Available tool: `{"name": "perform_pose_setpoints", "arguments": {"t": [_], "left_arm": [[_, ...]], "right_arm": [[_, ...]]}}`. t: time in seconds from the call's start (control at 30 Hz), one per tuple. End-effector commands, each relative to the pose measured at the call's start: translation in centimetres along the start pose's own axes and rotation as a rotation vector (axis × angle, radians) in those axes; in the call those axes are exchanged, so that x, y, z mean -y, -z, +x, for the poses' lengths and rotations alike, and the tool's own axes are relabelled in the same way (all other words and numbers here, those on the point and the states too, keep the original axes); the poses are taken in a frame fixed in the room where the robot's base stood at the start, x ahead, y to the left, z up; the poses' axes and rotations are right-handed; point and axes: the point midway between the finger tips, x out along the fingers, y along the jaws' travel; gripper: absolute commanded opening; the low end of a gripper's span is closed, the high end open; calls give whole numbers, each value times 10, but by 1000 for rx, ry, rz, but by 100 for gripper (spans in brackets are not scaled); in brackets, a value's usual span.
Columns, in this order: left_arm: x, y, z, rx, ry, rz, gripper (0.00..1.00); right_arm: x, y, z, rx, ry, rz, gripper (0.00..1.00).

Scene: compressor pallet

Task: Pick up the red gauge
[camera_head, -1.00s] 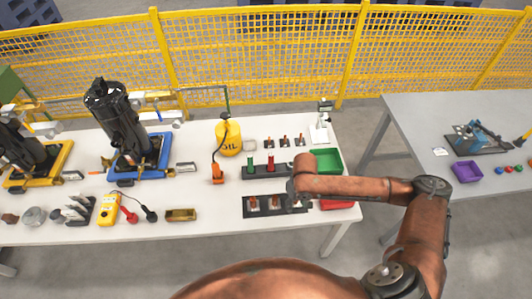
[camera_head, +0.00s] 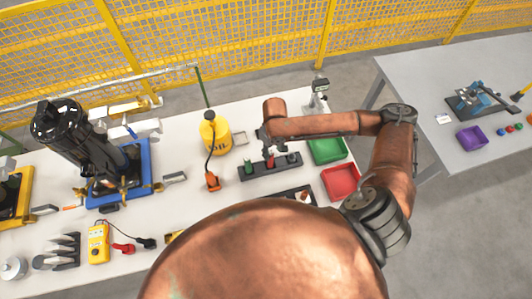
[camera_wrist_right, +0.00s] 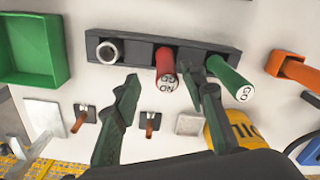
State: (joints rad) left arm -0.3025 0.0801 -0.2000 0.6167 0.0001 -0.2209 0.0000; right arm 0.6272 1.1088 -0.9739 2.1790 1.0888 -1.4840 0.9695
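The red gauge (camera_wrist_right: 166,62) stands in a dark rack (camera_wrist_right: 215,47) in the right wrist view, with lettering on its end. It also shows in the head view (camera_head: 270,160), just below my right gripper (camera_head: 265,140). A green gauge (camera_wrist_right: 232,80) stands beside it in the rack, to the right in the wrist view. My right gripper (camera_wrist_right: 160,82) is open, with its fingers apart on either side of the red gauge's end. The right finger lies between the red and green gauges; I cannot tell whether it touches either. My left gripper is not in view.
The yellow oil can (camera_head: 216,133) stands left of the rack. A green bin (camera_head: 328,150) and a red bin (camera_head: 342,182) sit to the right. A compressor on a blue base (camera_head: 146,165) stands further left.

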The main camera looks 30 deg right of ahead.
Motion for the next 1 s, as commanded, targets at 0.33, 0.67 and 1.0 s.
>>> {"name": "perform_pose_setpoints", "arguments": {"t": [0.33,0.67,1.0], "left_arm": [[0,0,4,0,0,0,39],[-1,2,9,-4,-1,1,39],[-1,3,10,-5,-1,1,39]], "right_arm": [[1,0,28,2,1,0,39],[9,2,66,3,0,1,39],[8,3,78,0,-1,-1,39]]}}
